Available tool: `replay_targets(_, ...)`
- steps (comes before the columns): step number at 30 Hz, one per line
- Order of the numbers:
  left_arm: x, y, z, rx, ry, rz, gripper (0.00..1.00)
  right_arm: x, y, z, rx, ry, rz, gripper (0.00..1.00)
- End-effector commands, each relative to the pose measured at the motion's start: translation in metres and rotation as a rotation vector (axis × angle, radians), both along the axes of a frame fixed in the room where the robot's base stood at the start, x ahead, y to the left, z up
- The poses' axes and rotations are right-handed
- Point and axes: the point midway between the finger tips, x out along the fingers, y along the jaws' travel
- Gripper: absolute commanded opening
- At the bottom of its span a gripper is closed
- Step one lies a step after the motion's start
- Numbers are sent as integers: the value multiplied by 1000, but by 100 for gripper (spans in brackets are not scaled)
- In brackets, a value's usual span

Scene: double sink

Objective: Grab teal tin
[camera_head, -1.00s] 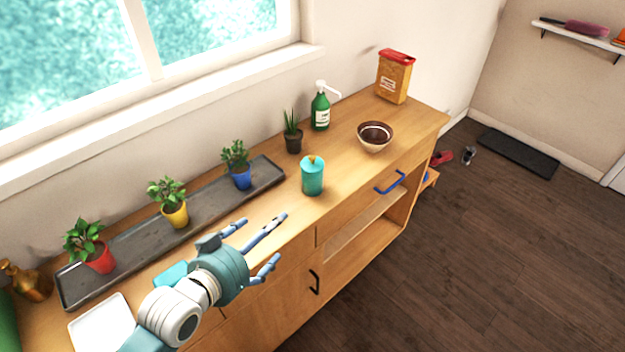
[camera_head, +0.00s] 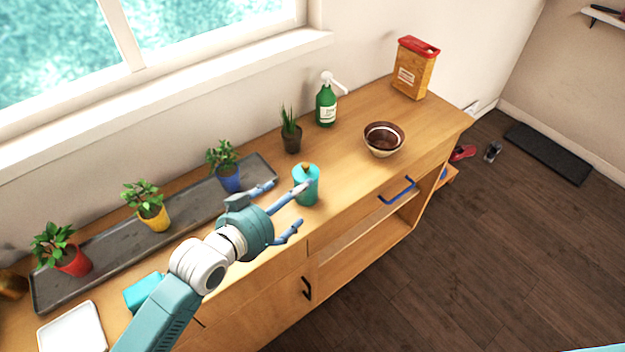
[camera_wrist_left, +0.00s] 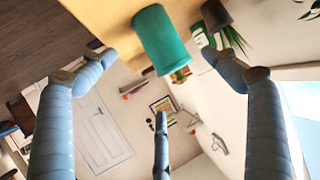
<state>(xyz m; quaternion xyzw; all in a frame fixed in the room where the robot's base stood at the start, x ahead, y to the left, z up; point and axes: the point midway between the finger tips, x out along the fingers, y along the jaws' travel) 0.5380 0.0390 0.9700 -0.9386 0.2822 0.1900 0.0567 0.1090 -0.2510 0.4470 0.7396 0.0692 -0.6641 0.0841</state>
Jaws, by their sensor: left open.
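The teal tin (camera_head: 307,186) stands upright on the wooden counter, with a small brownish knob on its top. My left gripper (camera_head: 284,206) is open, its fingers pointing at the tin from the left; one finger overlaps the tin in the head view. In the left wrist view the tin (camera_wrist_left: 160,40) appears at the top, between the spread fingers of the gripper (camera_wrist_left: 160,75). No finger is closed on it, and I cannot tell whether any touches it. My right gripper is not in view.
Behind the tin are a dark-potted plant (camera_head: 291,137) and a green pump bottle (camera_head: 326,106). A brown bowl (camera_head: 384,140) and an orange box (camera_head: 414,70) stand to the right. A grey tray (camera_head: 110,243) holds potted plants.

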Motion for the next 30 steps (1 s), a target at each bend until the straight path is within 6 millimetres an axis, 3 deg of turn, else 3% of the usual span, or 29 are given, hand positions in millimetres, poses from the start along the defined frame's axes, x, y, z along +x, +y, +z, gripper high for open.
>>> replay_targets(4,20,-13,-8,-1,0,0,88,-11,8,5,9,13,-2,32)
replay_targets(10,31,-22,-15,0,-1,-1,88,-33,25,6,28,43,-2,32)
replay_targets(21,65,-41,-37,-1,-1,-1,88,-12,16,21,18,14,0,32)
replay_targets(30,69,-44,-40,0,-2,-2,88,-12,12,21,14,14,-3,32)
